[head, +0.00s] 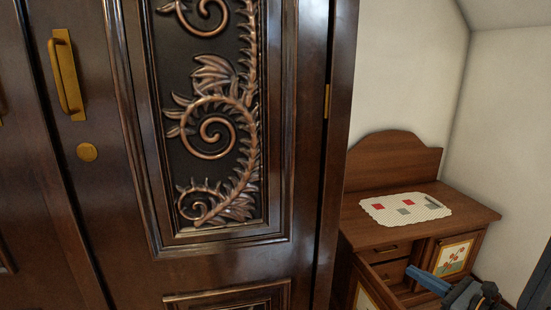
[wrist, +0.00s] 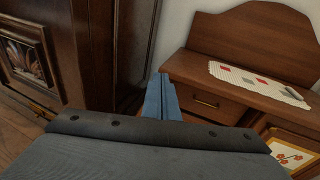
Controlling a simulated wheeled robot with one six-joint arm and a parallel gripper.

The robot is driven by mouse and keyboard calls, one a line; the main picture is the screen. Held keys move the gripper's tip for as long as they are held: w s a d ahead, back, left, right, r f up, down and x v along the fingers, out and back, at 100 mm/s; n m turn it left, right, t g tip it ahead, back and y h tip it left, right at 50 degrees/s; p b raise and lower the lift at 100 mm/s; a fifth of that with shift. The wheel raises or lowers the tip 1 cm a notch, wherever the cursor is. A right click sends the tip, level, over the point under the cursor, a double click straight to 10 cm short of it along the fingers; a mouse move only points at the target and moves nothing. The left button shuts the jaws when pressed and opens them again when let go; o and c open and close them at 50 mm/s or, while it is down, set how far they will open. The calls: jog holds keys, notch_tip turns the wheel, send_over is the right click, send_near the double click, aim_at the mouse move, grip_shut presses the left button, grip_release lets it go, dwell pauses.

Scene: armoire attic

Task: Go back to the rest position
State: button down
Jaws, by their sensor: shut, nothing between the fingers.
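My gripper (head: 431,281) shows at the lower right of the head view, in front of the small wooden cabinet (head: 475,209). Its blue fingers are together and hold nothing. In the wrist view my gripper (wrist: 160,80) points toward the cabinet front, beside a drawer with a brass handle (wrist: 206,103). I cannot tell whether the fingertips touch the cabinet.
A dark carved armoire (head: 300,150) with a brass handle (head: 66,75) fills the left and middle; its visible doors look shut. A patterned cloth (head: 405,209) lies on the cabinet top. The cabinet's lower front appears partly open. Wooden floor (wrist: 15,135) shows at left.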

jog(key=s+a+r+n+g+y, duration=0.1)
jog(key=s+a+n+g+y, duration=0.1)
jog(key=a+n+g, duration=0.35)
jog(key=s+a+r+n+g+y, duration=0.1)
jog(key=a+r+n+g+y, duration=0.1)
jog(key=a, duration=0.6)
jog(key=s+a+r+n+g+h, duration=0.2)
jog(key=s+a+n+g+h, duration=0.5)
jog(key=s+n, duration=0.45)
notch_tip(320, 180, up, 7)
jog(key=w+a+n+t+h, duration=0.3)
jog(key=n+h, duration=0.2)
jog(key=n, duration=0.6)
jog(key=s+a+f+n+g+y+b, duration=0.1)
jog(key=s+a+f+n+g+b, duration=0.15)
jog(key=s+a+b, duration=0.55)
jog(key=s+a+f+n+g+y+b, duration=0.1)
jog(key=s+a+n+b, duration=0.3)
jog(key=a, duration=0.8)
jog(key=d+r+m+h+p, duration=0.1)
jog(key=d+r+m+p, duration=0.2)
jog(key=d+r+p, duration=0.7)
jog(key=d+r+m+h+p, duration=0.1)
jog(key=d+r+m+p, duration=0.3)
jog(key=d+r+p, duration=0.7)
notch_tip(320, 180, up, 5)
jog(key=p, duration=1.4)
jog(key=shift+s, duration=0.35)
